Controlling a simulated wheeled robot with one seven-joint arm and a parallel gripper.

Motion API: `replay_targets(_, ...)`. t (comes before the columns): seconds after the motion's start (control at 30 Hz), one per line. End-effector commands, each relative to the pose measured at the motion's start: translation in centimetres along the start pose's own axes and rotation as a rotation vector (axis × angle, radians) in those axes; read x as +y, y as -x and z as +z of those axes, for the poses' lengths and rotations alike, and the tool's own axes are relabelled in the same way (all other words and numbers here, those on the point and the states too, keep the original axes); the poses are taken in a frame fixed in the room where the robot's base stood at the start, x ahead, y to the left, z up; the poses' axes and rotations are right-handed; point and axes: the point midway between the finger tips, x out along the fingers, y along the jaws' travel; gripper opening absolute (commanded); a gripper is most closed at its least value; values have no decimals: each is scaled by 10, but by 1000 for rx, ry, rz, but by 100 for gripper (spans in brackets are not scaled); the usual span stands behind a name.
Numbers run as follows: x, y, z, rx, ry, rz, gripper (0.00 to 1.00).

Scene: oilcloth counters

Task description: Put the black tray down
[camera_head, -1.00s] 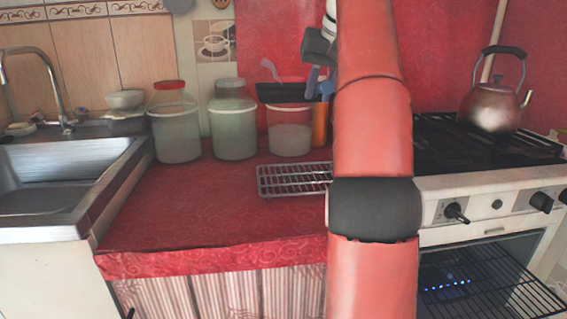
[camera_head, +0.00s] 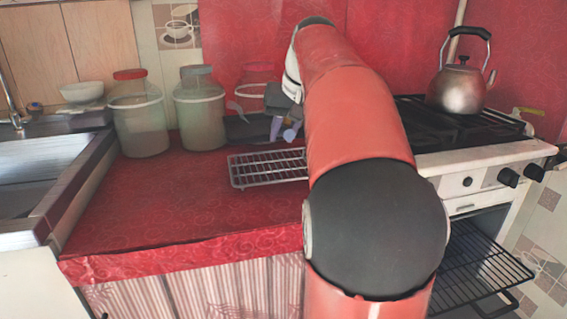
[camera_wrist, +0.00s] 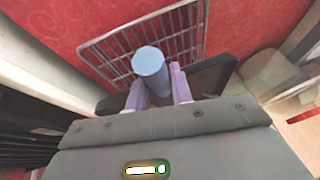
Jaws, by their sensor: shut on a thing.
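The black tray (camera_head: 243,129) is held low at the back of the red counter, in front of the jars. In the wrist view the tray (camera_wrist: 214,76) shows as a dark slab beyond the fingers, partly hidden by them. My gripper (camera_head: 283,130) is shut on the tray at its right side; its lavender fingers also show in the wrist view (camera_wrist: 158,94). A round light-blue end (camera_wrist: 150,64) stands up at the fingers. I cannot tell whether the tray touches the counter.
A wire rack (camera_head: 262,170) lies on the counter just in front of the tray. Two lidded jars (camera_head: 139,120) (camera_head: 201,115) and a red-topped container (camera_head: 258,82) stand behind and left. The stove with a kettle (camera_head: 461,87) is right. The front left counter (camera_head: 165,205) is clear.

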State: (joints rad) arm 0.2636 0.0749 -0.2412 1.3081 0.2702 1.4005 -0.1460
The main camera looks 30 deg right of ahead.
Motion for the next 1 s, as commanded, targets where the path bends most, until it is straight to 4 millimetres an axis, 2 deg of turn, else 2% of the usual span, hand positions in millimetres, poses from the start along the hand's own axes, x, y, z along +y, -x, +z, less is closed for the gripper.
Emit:
replay_targets(0.03,2,-11,6,1,0,-1,0)
replay_targets(0.1,4,-21,9,1,0,0,0)
replay_targets(0.27,7,-31,13,2,1,0,0)
replay_targets(0.5,13,-60,25,2,0,0,0)
replay_targets(0.77,14,-64,27,2,0,0,0)
replay_targets(0.8,14,-65,27,-1,0,0,25)
replay_targets(0.93,14,-65,27,-1,0,0,42)
replay_targets(1.0,14,-65,27,-1,0,0,44)
